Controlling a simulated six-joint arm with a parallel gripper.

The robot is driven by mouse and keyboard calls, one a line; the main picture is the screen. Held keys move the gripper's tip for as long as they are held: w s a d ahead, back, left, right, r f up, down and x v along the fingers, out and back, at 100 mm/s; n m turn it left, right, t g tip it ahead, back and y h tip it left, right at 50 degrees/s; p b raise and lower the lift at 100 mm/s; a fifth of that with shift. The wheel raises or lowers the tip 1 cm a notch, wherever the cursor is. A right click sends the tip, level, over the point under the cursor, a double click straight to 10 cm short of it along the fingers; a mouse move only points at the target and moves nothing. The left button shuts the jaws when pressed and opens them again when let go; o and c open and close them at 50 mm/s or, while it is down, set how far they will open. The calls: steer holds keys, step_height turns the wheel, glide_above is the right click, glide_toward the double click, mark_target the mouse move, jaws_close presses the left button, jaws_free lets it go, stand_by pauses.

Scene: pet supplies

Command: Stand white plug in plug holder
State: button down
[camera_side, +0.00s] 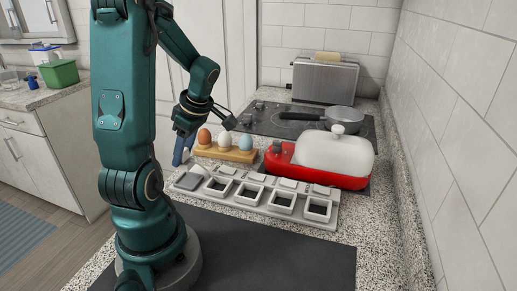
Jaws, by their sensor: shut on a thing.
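The white plug (224,139) looks like a pale egg shape and stands upright at the middle of the wooden plug holder (226,154). A brown egg shape (204,136) stands to its left and a light blue one (245,142) to its right. The fingertips are small and dark here, so the exact contact is hard to see. The lower end of the plug is hidden, and I cannot tell whether it is fully seated.
A grey tray (265,209) with several square wells and lids lies in front of the holder. A red dish with a white lid (334,154) stands to the right. A pan (328,117) and a toaster (324,80) are behind.

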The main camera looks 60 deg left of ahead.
mark_target(188, 161)
steer(key=shift+f, duration=2.15)
steer(key=shift+f, duration=0.1)
steer(key=shift+c, duration=2.1)
jaws_free()
